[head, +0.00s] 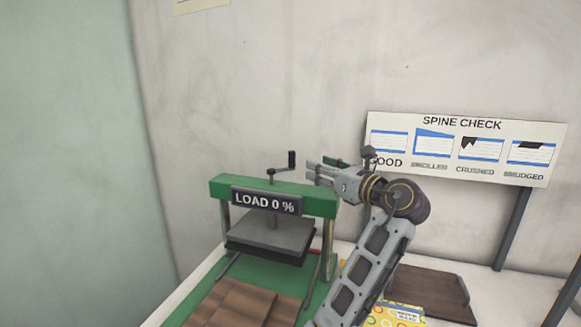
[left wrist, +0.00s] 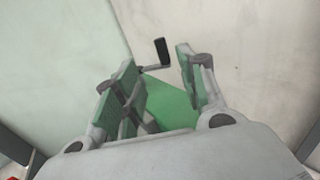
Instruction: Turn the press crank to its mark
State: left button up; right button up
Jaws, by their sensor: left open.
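The press (head: 327,206) is a green frame with a grey plate under its crossbar, and its sign (head: 264,201) reads "LOAD 0 %". The press crank (head: 292,160) stands on top, with a dark upright handle on a short arm pointing right. My left gripper (head: 318,167) is open and empty, just right of the crank handle and apart from it. In the left wrist view the crank handle (left wrist: 162,51) shows beyond and between the green-padded fingers. I cannot make out the crank's mark. My right gripper is not in view.
A brown ridged piece (head: 235,305) lies on the green base in front of the press. A dark brown board (head: 432,290) and a yellow patterned item (head: 398,315) lie to the right. A "SPINE CHECK" board (head: 462,124) stands behind, near the wall.

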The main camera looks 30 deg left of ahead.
aim_at(294, 158)
pick_arm(q)
jog(key=shift+d+f, duration=0.1)
jog(key=shift+f, duration=0.1)
jog(key=shift+d, duration=0.1)
jog(key=shift+w, duration=0.1)
jog(key=shift+w+a, duration=0.2)
jog(key=shift+a, duration=0.35)
jog(key=shift+w+a, duration=0.1)
jog(key=shift+a, duration=0.25)
jog(key=x, duration=0.6)
jog(key=shift+a, duration=0.2)
jog(key=x, duration=0.4)
jog(key=shift+r, duration=0.1)
jog(key=shift+w+a, duration=0.3)
jog(key=shift+a, duration=0.4)
jog(key=shift+c, duration=0.5)
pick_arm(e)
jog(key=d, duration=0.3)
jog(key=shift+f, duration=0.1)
